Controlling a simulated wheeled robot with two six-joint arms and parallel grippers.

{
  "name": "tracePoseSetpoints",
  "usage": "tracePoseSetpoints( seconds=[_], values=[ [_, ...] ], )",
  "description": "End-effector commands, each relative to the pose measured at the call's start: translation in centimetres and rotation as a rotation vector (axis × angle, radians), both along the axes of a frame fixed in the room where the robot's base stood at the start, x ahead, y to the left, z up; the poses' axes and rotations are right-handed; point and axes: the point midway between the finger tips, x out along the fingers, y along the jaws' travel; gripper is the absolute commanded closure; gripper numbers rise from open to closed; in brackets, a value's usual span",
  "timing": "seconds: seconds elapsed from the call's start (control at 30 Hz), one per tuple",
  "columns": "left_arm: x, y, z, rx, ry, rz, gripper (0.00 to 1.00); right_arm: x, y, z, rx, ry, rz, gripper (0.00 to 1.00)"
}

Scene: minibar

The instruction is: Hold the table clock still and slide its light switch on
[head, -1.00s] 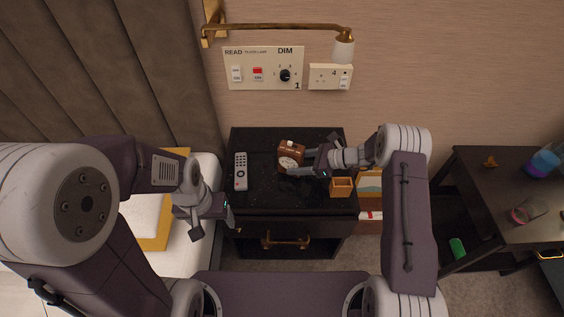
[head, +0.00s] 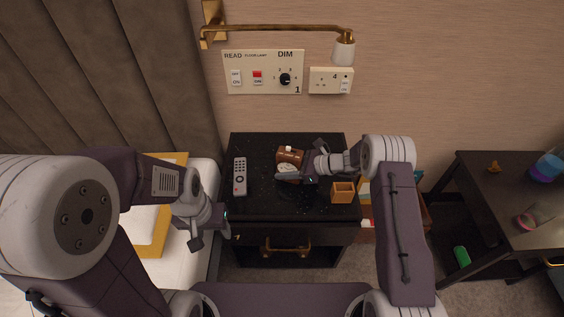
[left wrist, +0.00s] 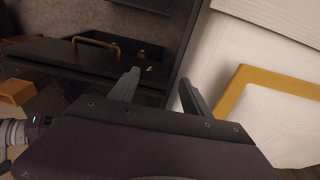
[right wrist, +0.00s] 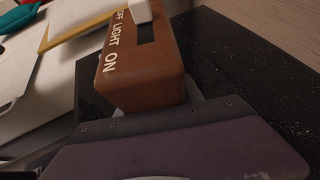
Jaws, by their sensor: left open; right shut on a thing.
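The brown table clock (head: 291,155) stands on the black nightstand, its pale dial partly hidden by my right gripper (head: 290,168). That gripper comes from the right and is shut on the clock's body. In the right wrist view the clock's brown case (right wrist: 150,80) is close up, with "OFF LIGHT ON" lettered on top. Its white light switch (right wrist: 141,11) sits at the OFF end of a dark slot; it also shows in the head view (head: 288,148). My left gripper (head: 213,236) is open and empty, left of the nightstand's front; its two fingers are apart in the left wrist view (left wrist: 158,92).
A grey remote (head: 240,177) lies left of the clock on the nightstand (head: 262,205). A small orange-brown open box (head: 343,192) stands at its right front. The bed is at left, a wall switch panel (head: 263,72) behind, and a dark side table (head: 500,200) at right.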

Motion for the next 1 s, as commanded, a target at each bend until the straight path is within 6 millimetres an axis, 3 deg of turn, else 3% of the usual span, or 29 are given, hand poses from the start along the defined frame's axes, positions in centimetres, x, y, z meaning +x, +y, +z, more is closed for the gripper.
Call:
tracePoseSetpoints(
  seconds=[0.03, 0.1, 0.17, 0.2, 0.5, 0.63, 0.73, 0.8, 0.9, 1.0],
  values=[
    [-0.2, 0.0, 0.0, 0.003, 0.007, -0.026, 0.61, 0.0, 0.0, 0.0, 0.000, 0.000, 0.000, 0.79],
    [-1.1, -0.3, 0.0, -0.003, 0.049, -0.093, 0.80, 0.0, 0.0, 0.0, 0.000, 0.000, 0.000, 0.79],
    [0.3, -1.2, 1.4, -0.035, 0.049, -0.162, 0.97, 0.0, 0.0, 0.0, 0.000, 0.000, 0.000, 0.79],
    [1.8, -2.0, 2.6, -0.064, 0.035, -0.203, 1.00, 0.0, 0.0, 0.0, 0.000, 0.000, 0.000, 0.79],
    [15.7, -8.0, 11.5, -0.348, -0.132, -0.448, 1.00, 0.0, 0.0, 0.0, 0.000, 0.000, 0.000, 0.79],
    [21.2, -9.1, 14.4, -0.447, -0.231, -0.507, 1.00, 0.0, 0.0, 0.0, 0.000, 0.000, 0.000, 0.79],
    [24.5, -8.8, 15.2, -0.490, -0.283, -0.495, 1.00, 0.0, 0.0, 0.0, 0.000, 0.000, 0.000, 0.79],
    [26.2, -7.9, 14.5, -0.496, -0.299, -0.472, 1.00, 0.0, 0.0, 0.0, 0.000, 0.000, 0.000, 0.79],
    [26.4, -7.1, 12.7, -0.504, -0.270, -0.445, 1.00, 0.0, 0.0, 0.0, 0.000, 0.000, 0.000, 0.79],
    [26.5, -6.7, 12.2, -0.504, -0.263, -0.433, 1.00, 0.0, 0.0, 0.0, -0.001, 0.000, 0.000, 0.79]
  ],
)
